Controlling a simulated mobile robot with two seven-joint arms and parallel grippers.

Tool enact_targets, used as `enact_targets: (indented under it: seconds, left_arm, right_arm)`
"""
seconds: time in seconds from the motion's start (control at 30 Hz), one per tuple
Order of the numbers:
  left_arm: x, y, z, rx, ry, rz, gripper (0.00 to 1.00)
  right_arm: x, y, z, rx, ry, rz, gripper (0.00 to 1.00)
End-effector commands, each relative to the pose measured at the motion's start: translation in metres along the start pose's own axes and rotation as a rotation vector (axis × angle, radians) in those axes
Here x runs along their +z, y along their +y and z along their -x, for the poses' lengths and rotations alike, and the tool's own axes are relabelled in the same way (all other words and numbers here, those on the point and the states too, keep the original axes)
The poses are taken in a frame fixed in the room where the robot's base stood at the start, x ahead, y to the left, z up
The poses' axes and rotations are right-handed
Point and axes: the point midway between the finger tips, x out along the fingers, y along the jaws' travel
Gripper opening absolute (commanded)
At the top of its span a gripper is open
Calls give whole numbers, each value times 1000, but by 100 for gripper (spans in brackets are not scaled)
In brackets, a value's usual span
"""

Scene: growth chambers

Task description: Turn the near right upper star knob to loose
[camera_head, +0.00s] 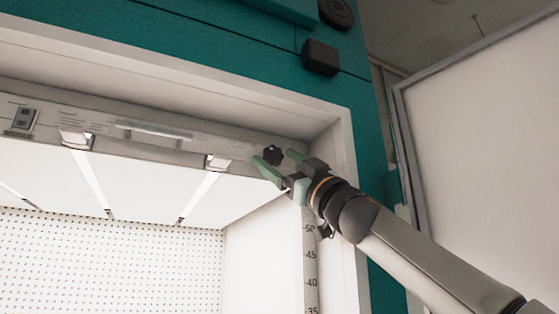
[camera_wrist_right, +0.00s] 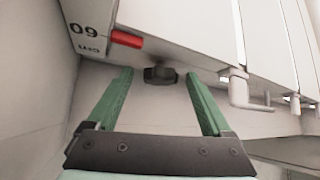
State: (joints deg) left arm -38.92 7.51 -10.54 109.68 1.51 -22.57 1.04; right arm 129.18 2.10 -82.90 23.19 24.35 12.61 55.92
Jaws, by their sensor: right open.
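The star knob (camera_head: 273,155) is a small dark knob on the light rail at the upper right of the chamber opening. My right gripper (camera_head: 276,157) is up at it, with its green fingers spread to either side of the knob in the head view. In the right wrist view the knob (camera_wrist_right: 160,75) shows between and just beyond the open fingertips (camera_wrist_right: 158,78). I cannot tell whether either finger touches it. My left gripper is in neither view.
A height scale (camera_head: 311,255) runs down the chamber's right wall. A red marker (camera_wrist_right: 126,39) sits beside the scale in the wrist view. White light panels (camera_head: 150,185) hang left of the knob. An open door (camera_head: 480,150) stands at the right.

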Motion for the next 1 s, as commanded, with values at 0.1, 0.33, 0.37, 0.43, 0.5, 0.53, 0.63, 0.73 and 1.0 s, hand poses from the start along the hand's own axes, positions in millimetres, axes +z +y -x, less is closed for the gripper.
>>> enact_targets:
  seconds: [0.1,0.33,0.37,0.43,0.5,0.53,0.63,0.73,1.0]
  left_arm:
    - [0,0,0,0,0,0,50]
    - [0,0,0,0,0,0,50]
    - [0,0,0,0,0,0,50]
    - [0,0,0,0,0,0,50]
    - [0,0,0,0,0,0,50]
    - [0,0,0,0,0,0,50]
    - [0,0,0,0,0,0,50]
    - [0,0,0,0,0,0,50]
    - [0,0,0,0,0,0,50]
  right_arm:
    - [0,0,0,-1,0,0,84]
    - [1,-1,0,-1,-1,0,84]
    - [1,-1,0,0,-1,-1,84]
    - [1,-1,0,4,-1,-5,84]
    - [1,-2,0,9,0,-13,84]
    - [1,-2,0,14,0,-18,84]
    - [1,-2,0,32,0,-38,84]
    - [1,-3,0,53,1,-59,84]
    - [1,-4,0,109,0,-114,84]
